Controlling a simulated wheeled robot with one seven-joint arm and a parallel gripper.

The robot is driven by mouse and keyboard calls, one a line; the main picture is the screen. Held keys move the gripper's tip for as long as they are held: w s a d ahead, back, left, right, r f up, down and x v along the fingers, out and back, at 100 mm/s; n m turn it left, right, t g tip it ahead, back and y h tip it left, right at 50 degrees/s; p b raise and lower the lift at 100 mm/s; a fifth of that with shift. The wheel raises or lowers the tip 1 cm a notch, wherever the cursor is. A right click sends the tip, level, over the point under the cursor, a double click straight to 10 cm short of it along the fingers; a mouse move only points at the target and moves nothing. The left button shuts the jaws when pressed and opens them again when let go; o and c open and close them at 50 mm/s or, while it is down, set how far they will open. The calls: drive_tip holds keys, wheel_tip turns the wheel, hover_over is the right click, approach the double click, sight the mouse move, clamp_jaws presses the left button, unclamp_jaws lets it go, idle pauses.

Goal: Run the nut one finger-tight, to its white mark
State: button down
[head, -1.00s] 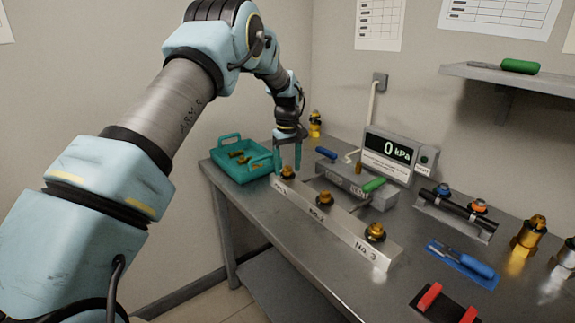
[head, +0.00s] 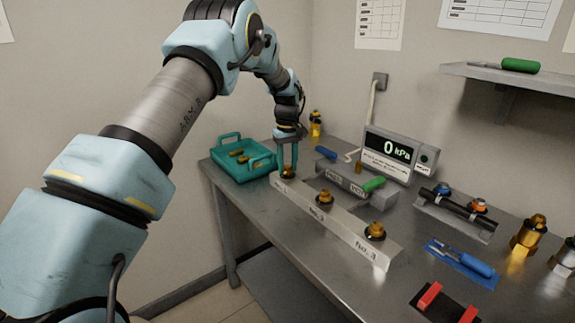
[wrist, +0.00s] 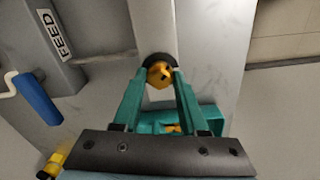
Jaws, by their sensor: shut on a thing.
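Nut one is the brass nut (head: 288,171) at the far left end of the long metal block (head: 330,224). In the wrist view the brass nut (wrist: 159,74) sits between my fingertips, with a dark ring around its far side. My gripper (head: 288,165) points down over it with its teal fingers closed on the nut; the wrist view also shows my gripper (wrist: 160,78). I cannot make out the white mark. Nut two (head: 325,197) and nut three (head: 375,230) sit farther along the same block.
A teal tray (head: 240,172) with brass pieces stands left of the block. Behind the block are a valve box (head: 345,182) with blue and green handles and a gauge reading 0 kPa (head: 388,150). A blue-handled tool (head: 475,262) lies at the right.

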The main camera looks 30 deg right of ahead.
drive_tip(key=shift+m, duration=0.3)
drive_tip(key=m, duration=0.3)
drive_tip(key=shift+m, duration=0.4)
drive_tip(key=m, duration=0.4)
drive_tip(key=shift+r+m+b, duration=0.1)
drive_tip(key=shift+m+b, duration=0.2)
drive_tip(key=c, duration=0.8)
unclamp_jaws()
drive_tip(key=o, duration=0.4)
drive_tip(key=shift+c, duration=0.2)
